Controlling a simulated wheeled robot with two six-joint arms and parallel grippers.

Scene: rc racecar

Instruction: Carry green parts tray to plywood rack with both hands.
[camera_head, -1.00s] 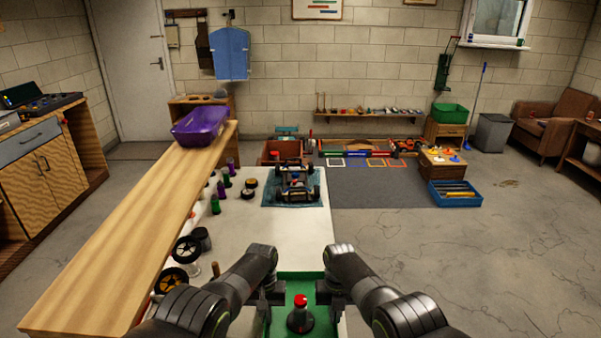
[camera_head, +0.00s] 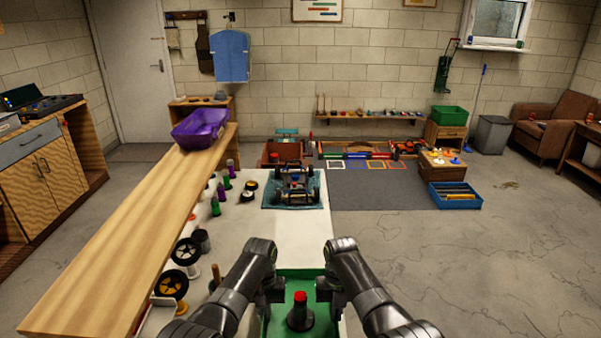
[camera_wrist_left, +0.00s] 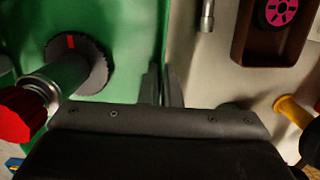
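The green parts tray (camera_head: 290,272) is at the bottom middle of the head view, over the near end of the white worktop. A black part with a red top (camera_head: 300,312) stands in it. My left gripper (camera_head: 272,290) is at the tray's left rim. In the left wrist view its fingers (camera_wrist_left: 161,86) are close together around the green wall (camera_wrist_left: 140,40). My right gripper (camera_head: 326,290) is at the right rim, and its fingers look closed on it, partly hidden. I cannot tell for certain which wooden piece is the plywood rack.
A long wooden board (camera_head: 130,230) runs along the left, with a purple bin (camera_head: 200,128) at its far end. Wheels (camera_head: 186,252), bottles and a car chassis (camera_head: 292,186) are on the white worktop (camera_head: 300,240). Open floor (camera_head: 460,260) lies to the right.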

